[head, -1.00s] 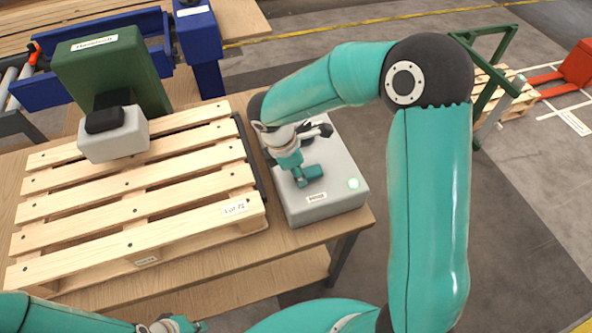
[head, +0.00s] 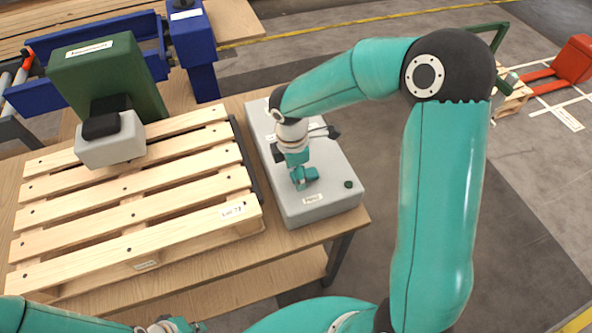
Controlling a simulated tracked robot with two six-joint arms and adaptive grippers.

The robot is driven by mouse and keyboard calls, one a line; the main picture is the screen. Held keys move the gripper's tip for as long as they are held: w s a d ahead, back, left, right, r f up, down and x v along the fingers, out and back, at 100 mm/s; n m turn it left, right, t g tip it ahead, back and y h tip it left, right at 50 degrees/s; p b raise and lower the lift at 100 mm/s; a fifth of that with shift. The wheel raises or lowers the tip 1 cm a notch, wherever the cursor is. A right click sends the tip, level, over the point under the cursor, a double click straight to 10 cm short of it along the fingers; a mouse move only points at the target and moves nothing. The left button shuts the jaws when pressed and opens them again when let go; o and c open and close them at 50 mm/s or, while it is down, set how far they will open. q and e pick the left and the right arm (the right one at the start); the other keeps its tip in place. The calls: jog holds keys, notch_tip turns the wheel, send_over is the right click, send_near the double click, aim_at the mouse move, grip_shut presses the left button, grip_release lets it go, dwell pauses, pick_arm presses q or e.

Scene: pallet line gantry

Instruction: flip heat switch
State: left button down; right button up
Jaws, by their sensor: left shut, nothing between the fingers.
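The grey control box (head: 338,207) stands on the table, right of the pallet, with a small white label (head: 313,198) on its front edge. A round lamp (head: 348,184) on its top right corner is dark green and unlit. The heat switch is not clearly visible; my gripper and wrist cover part of the box top.
A wooden pallet (head: 130,216) fills the table left of the box. A green machine with a grey head (head: 110,140) stands over its far left part. Blue conveyor parts (head: 196,50) are behind.

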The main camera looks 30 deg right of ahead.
aim_at(293, 176)
notch_tip(293, 176, up, 12)
jog(key=shift+a, duration=0.35)
jog(key=shift+f, duration=0.15)
dwell(0.5)
